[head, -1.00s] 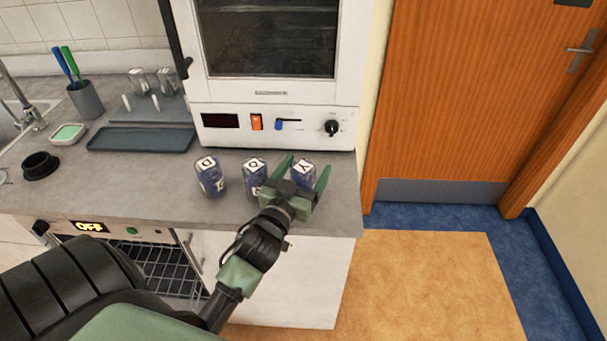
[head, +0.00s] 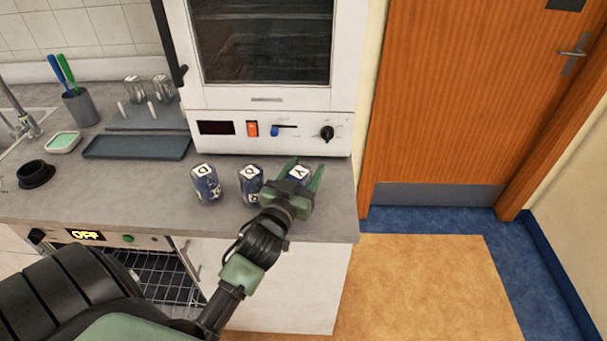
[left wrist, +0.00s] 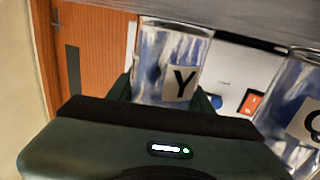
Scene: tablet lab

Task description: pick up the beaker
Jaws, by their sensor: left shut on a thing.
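My left gripper (head: 305,172) is shut on the Y-labelled beaker (head: 299,174), a clear glass with blue contents, at the right end of the counter. One finger is on each side of it. In the left wrist view this beaker (left wrist: 165,50) stands between the fingers, its Y label facing the camera. The gripper hides its lower part in the head view, so I cannot tell whether it touches the counter. Two similar beakers, one marked D (head: 206,186) and one with a Q-like letter (head: 250,186), stand to its left. My right gripper is out of view.
A white oven (head: 270,95) stands close behind the beakers. A grey tray (head: 137,147), upturned glassware (head: 162,88) on pegs, and a grey cup (head: 80,108) with brushes are at left. The counter (head: 130,190) is clear left of the beakers; its right edge is near.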

